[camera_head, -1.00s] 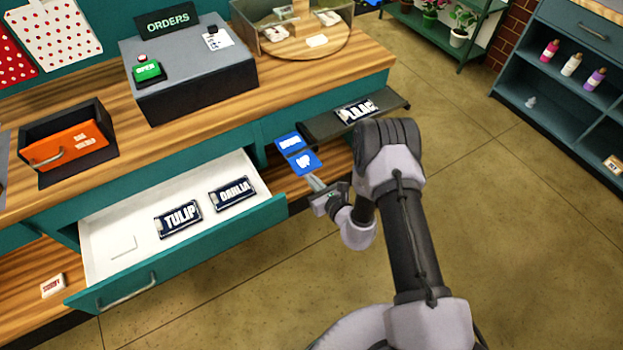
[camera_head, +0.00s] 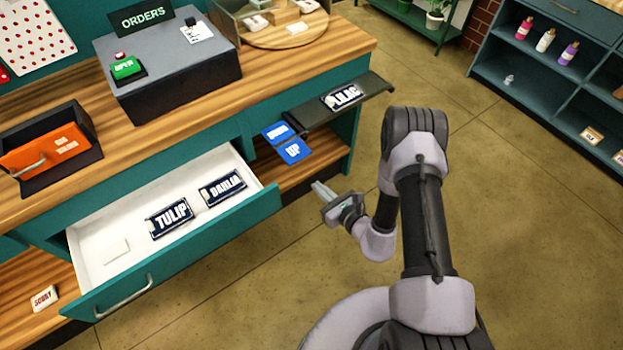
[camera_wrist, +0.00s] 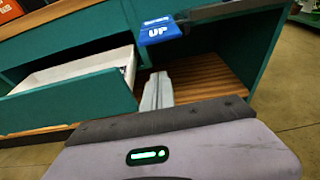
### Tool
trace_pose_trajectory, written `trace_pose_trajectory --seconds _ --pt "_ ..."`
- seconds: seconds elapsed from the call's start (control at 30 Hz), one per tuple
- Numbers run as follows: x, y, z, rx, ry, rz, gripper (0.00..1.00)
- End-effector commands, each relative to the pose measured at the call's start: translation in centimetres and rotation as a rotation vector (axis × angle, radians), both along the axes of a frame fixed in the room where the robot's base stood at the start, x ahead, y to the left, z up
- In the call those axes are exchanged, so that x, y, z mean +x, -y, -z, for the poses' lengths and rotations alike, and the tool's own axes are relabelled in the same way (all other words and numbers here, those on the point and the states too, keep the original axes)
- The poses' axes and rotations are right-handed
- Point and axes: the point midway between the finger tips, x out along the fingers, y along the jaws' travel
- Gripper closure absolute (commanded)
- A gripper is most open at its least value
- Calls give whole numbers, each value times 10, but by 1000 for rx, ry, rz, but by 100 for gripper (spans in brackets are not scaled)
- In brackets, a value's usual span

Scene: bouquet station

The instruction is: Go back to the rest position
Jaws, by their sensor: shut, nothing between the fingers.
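My gripper (camera_head: 324,191) is shut and empty. In the head view it hangs over the floor, just right of the open drawer and the lower wooden shelf, apart from both. In the wrist view its closed fingers (camera_wrist: 157,90) point toward the wooden shelf below the blue UP sign (camera_wrist: 160,30). That blue sign (camera_head: 293,150) also shows in the head view, beyond the fingertips and not touched by them.
The white drawer (camera_head: 128,277) stands open, holding TULIP and DAHLIA plates and a blank white card. A dark ledge (camera_head: 372,88) with a LILAC plate juts out from the counter. The floor (camera_head: 520,240) to the right is clear. A blue-grey shelf (camera_head: 520,85) stands at the back right.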

Motion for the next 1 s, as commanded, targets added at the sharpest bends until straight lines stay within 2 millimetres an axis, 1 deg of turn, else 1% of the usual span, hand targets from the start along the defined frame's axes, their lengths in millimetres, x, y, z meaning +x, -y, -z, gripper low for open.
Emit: trace_pose_trajectory --seconds 0.1,0.5,0.57,0.63,0.67,0.7,0.77,0.8,0.87,0.9,0.97,1.0 --pt "-4 3 -1 0 -1 0 100" --pt "-4 2 -1 0 -2 -1 100" --pt "-1 -1 -8 4 9 -19 100" --pt "7 -15 -39 15 48 -94 100" --pt "9 -25 -59 21 72 -148 100" --pt "10 -41 -94 24 114 -244 100" --pt "0 -66 -153 6 182 -421 100" --pt "-15 -81 -190 -26 227 -550 100" --pt "-48 -98 -239 -106 289 -744 100" --pt "-73 -103 -265 -180 327 -864 100" --pt "-112 -103 -292 -322 378 -1029 100" --pt "-137 -97 -305 -435 408 -1126 100"
